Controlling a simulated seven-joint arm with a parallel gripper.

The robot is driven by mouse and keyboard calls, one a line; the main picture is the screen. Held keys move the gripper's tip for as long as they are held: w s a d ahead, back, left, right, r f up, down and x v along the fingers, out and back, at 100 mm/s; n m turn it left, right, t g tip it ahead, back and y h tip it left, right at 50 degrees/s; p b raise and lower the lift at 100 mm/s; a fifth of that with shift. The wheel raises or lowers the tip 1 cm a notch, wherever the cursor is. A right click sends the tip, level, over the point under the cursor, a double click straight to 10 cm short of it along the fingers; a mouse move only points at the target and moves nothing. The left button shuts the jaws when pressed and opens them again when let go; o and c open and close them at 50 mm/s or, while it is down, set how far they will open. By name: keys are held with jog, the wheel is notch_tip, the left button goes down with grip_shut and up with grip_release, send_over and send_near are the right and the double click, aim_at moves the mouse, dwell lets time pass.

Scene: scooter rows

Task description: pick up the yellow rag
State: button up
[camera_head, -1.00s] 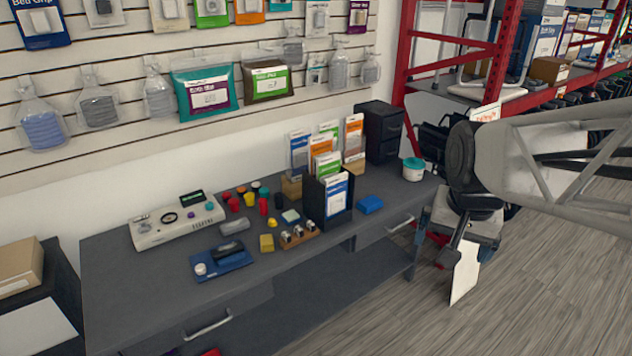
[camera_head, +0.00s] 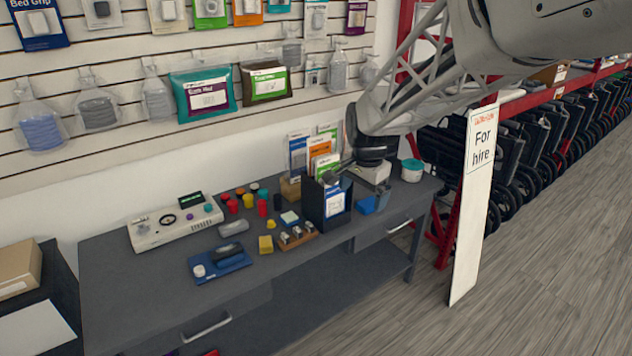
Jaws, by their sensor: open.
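A small folded yellow piece, which looks like the yellow rag (camera_head: 265,245), lies on the grey workbench, left of a wooden block with small metal-topped items. My gripper (camera_head: 362,188) is open, above the right part of the bench, by the dark leaflet holder and the blue block. It is well to the right of the rag and apart from it. Nothing shows between its fingers, though the holder and leaflets make the near finger hard to see.
The dark leaflet holder (camera_head: 326,208) stands between my gripper and the rag. The wooden block (camera_head: 297,238) and a blue tray (camera_head: 219,263) flank the rag. The bench's front left is clear.

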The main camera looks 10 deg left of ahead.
jog(key=w+a+f+m, duration=0.3)
jog(key=w+a+f, duration=0.75)
jog(key=a, duration=0.45)
jog(key=m+g, duration=0.1)
jog(key=m, duration=0.2)
send_over(265, 241)
jog(key=f, duration=1.6)
jog(key=shift+s+d+f, duration=0.1)
jog(key=shift+d+f, duration=0.2)
jog(key=shift+a+f, duration=0.2)
jog(key=shift+f, duration=0.1)
jog(key=shift+f, duration=1.2)
jog(key=shift+f, duration=0.1)
jog(key=shift+f, duration=2.5)
